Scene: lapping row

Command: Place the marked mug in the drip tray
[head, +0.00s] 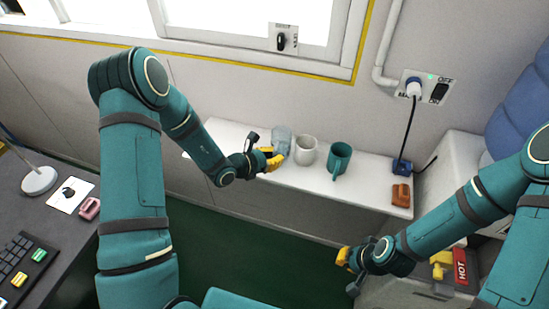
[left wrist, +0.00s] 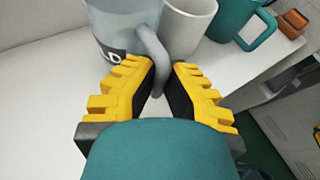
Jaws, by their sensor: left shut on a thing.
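A pale blue-grey mug (head: 281,138) is on the white shelf (head: 230,132). In the left wrist view the mug (left wrist: 122,22) bears a dark label with a light mark, partly hidden by a finger. My left gripper (head: 272,158) is at its near side. In the left wrist view the gripper (left wrist: 163,85) has its yellow fingers on both sides of the mug's handle, shut on it. My right gripper (head: 346,258) hangs in front of the shelf, away from the mugs; its jaw state is unclear. I cannot make out a drip tray.
A white mug (head: 306,152) stands close beside the blue-grey one, then a teal mug (head: 340,158). A brown object (head: 401,195) and blue box (head: 402,167) are at the shelf's right end. A unit marked HOT (head: 461,266) is at lower right. A desk (head: 50,220) is at left.

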